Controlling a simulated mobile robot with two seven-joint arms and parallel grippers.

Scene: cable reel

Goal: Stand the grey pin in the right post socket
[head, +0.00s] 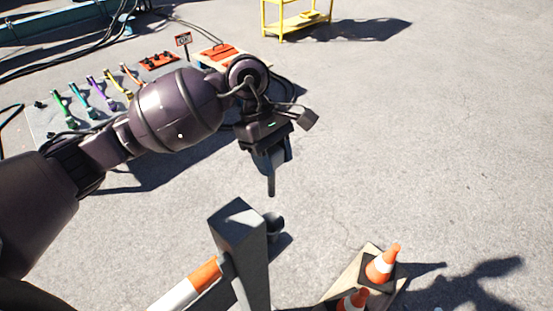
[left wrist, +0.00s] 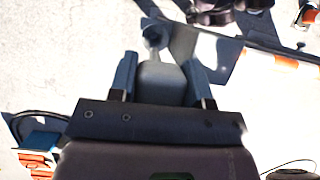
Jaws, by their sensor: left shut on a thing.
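The grey pin (head: 271,184) hangs point down from my left gripper (head: 272,158) in the head view. In the left wrist view my left gripper (left wrist: 162,84) is shut on the pin's wide grey part (left wrist: 161,76), with one finger on each side. The grey post (head: 240,243) stands below in the head view. Its socket (head: 274,224) is a short dark cup on the post's right side. The pin is above the socket and apart from it. The socket (left wrist: 155,36) also shows beyond the pin in the left wrist view. My right gripper is not in view.
An orange-and-white bar (head: 188,285) joins the post from the left. Traffic cones (head: 382,264) stand on a board at the lower right. A grey board (head: 45,122) with several coloured handles lies at the left. A yellow stand (head: 295,18) is far back. Open pavement lies right.

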